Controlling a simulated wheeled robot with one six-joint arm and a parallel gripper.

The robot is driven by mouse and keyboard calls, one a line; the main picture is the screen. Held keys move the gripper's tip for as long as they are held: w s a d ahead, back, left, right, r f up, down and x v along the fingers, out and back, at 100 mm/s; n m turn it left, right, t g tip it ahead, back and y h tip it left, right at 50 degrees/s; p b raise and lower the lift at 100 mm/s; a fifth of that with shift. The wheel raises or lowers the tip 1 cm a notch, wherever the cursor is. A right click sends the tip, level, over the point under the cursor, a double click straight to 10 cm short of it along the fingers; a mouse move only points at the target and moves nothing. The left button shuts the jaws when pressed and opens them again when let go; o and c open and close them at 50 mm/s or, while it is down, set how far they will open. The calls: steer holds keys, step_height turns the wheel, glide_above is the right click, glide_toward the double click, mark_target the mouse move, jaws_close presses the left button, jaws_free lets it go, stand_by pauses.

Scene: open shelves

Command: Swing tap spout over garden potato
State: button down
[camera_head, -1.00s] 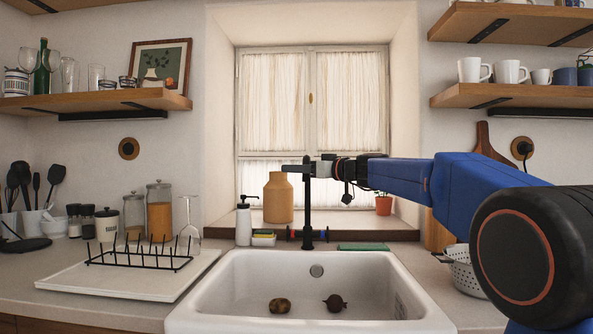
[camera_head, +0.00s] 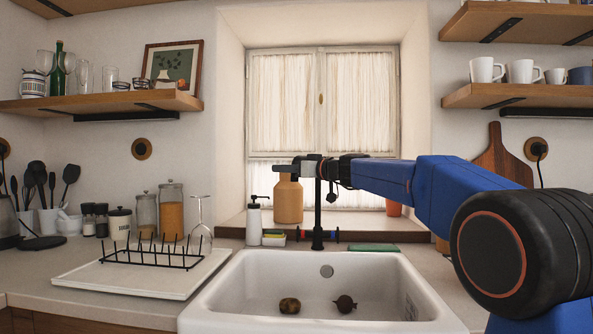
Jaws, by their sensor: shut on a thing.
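The black tap (camera_head: 317,215) stands upright behind the white sink (camera_head: 230,293). My gripper (camera_head: 293,168) comes in from the right at the height of the tap's top, with its grey end in front of the tan vase. It is shut on the tap's spout, which is mostly hidden by the gripper, so its exact direction is hard to tell. The brownish garden potato (camera_head: 289,305) lies on the sink floor at the left. A dark red, round beet-like vegetable (camera_head: 345,304) lies to its right.
A tan vase (camera_head: 288,203) and a white soap bottle (camera_head: 254,220) stand left of the tap. A green sponge (camera_head: 373,248) lies to its right. A black rack (camera_head: 150,255) with a wine glass (camera_head: 200,225) occupies the left counter.

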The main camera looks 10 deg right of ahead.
steer(key=shift+w+d, duration=0.4)
steer(key=shift+w, duration=0.15)
steer(key=c, duration=1.6)
jaws_free()
steer(key=shift+w+d, duration=0.15)
steer(key=shift+d, duration=0.15)
steer(key=shift+a+f, duration=0.1)
steer(key=shift+a, duration=0.2)
steer(key=shift+s, duration=0.2)
steer(key=v, duration=1.7)
steer(key=shift+s, duration=0.15)
